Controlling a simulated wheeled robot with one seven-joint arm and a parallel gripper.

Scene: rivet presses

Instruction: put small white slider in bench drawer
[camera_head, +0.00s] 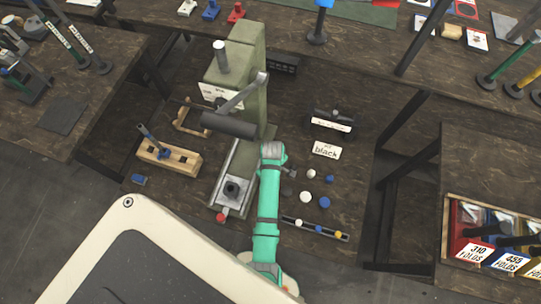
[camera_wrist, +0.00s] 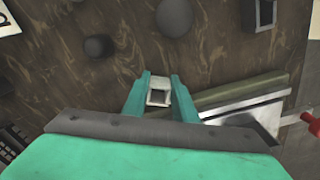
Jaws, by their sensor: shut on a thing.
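A small white slider (camera_wrist: 159,97) with a square, open-looking face sits between the two teal fingers of my gripper (camera_wrist: 159,88) in the wrist view. The fingers are shut on it, and it is held above the dark bench top. In the head view my teal arm reaches over the bench just right of the green press (camera_head: 243,90). The arm hides most of the gripper there, and I cannot make out the slider in it. I cannot identify an open bench drawer in either view.
Beside my arm are a white knob (camera_head: 305,197), a blue knob (camera_head: 324,202) and a strip with coloured dots (camera_head: 315,229). A "black" label (camera_head: 326,150) lies behind them. A wooden block (camera_head: 169,157) stands left. Labelled bins (camera_head: 473,250) stand far right.

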